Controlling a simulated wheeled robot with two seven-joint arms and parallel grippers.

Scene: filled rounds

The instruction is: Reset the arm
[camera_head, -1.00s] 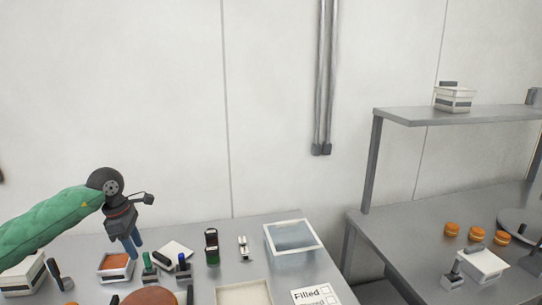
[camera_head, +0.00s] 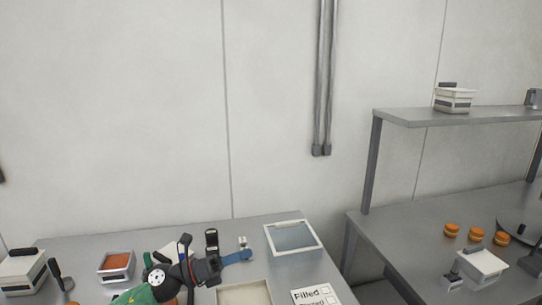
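My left arm comes in at the bottom left with a green sleeve. My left gripper (camera_head: 240,256) is dark with blue fingertips and points right, low in the picture over the near table. Its fingertips overlap each other in this view, so I cannot tell whether they are apart; no held object shows. The arm and gripper hide part of the small items behind them and most of a brown round thing at the bottom. My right gripper is not in view.
On the near table (camera_head: 85,248) are an orange-filled container (camera_head: 116,262), a white lidded box (camera_head: 20,270), a dark-handled tool (camera_head: 56,271), a black-topped bottle (camera_head: 211,238), a glass-topped tray (camera_head: 292,237), a beige tray (camera_head: 243,295) and a "Filled" card (camera_head: 315,296). Orange rounds (camera_head: 476,234) sit on the right table.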

